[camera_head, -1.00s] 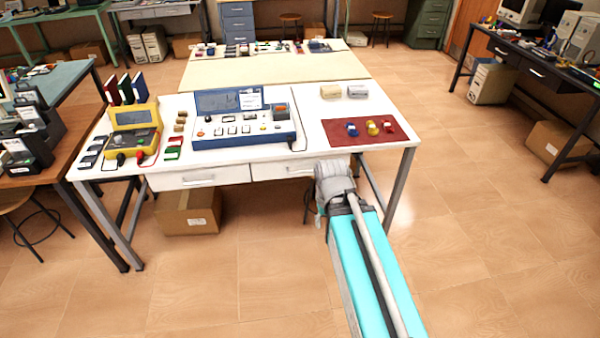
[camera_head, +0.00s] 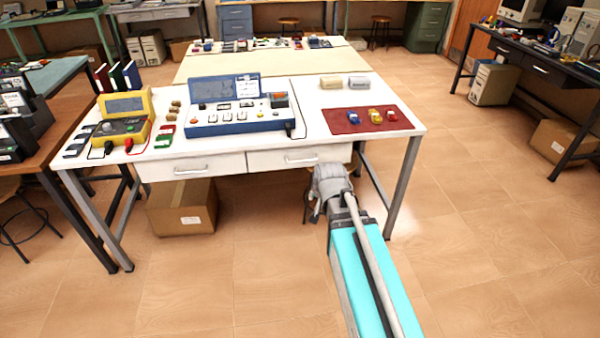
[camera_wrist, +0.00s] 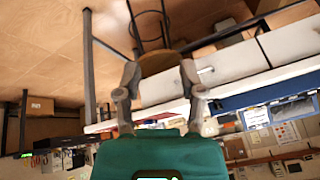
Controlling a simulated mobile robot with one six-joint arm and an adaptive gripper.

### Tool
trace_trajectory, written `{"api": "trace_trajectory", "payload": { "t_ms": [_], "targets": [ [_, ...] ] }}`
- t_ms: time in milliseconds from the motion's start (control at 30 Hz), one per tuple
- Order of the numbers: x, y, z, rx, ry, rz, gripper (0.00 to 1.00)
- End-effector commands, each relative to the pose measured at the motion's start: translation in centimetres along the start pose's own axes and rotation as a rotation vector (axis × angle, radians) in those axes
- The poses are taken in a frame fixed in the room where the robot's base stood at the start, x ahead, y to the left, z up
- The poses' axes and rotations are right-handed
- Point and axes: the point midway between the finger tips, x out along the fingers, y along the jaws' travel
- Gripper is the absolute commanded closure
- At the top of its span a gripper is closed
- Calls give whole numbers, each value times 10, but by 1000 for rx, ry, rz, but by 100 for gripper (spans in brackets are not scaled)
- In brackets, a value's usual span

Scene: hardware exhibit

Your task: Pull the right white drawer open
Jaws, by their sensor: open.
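The right white drawer (camera_head: 272,160) is under the front edge of the white table and looks shut. Its pale bar handle (camera_head: 301,160) shows just left of my arm's end. In the wrist view, which is turned nearly upside down, the drawer front (camera_wrist: 233,62) and its handle (camera_wrist: 205,71) are beyond the fingers, the handle close to the right-hand finger in the picture. My gripper (camera_wrist: 159,68) is open, with nothing between its fingers, and appears apart from the handle.
The left white drawer (camera_head: 190,168) is shut beside it. The white table (camera_head: 310,105) bears a blue console (camera_head: 240,118), a yellow meter (camera_head: 124,122) and a red mat (camera_head: 345,124). A cardboard box (camera_head: 182,208) is below. A metal table leg (camera_head: 405,185) stands right of my arm. Floor in front is clear.

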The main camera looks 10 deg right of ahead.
Motion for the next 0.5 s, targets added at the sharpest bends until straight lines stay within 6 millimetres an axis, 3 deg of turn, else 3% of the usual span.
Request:
{"api": "trace_trajectory", "payload": {
  "t_ms": [33, 500],
  "targets": [
    [20, -1, -1, 29, 31, -15, 49],
    [101, -20, -41, 329, 314, -213, 49]
  ]
}}
